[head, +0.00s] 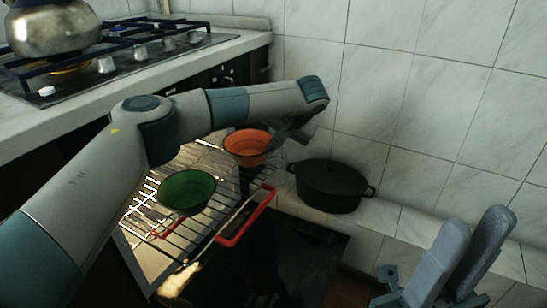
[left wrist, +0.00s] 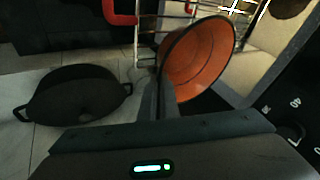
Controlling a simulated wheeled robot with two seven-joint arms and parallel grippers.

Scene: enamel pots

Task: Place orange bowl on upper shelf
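The orange bowl (head: 245,143) is in the head view above the far part of a wire rack (head: 225,212), beside my left gripper (head: 283,140). In the left wrist view the bowl (left wrist: 203,62) is tilted, with its inside showing. My left gripper's fingers (left wrist: 158,100) are close together at the bowl's near rim and appear shut on it. Whether the bowl touches the rack is unclear. My right gripper (head: 475,222) is at the lower right of the head view, empty, with its fingers apart.
A green bowl (head: 187,192) is at the rack's left part, below my left arm. The rack has a red front edge (head: 246,218). A lidded black pot (head: 332,184) stands on the floor by the tiled wall. A stove with a kettle (head: 52,30) is at upper left.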

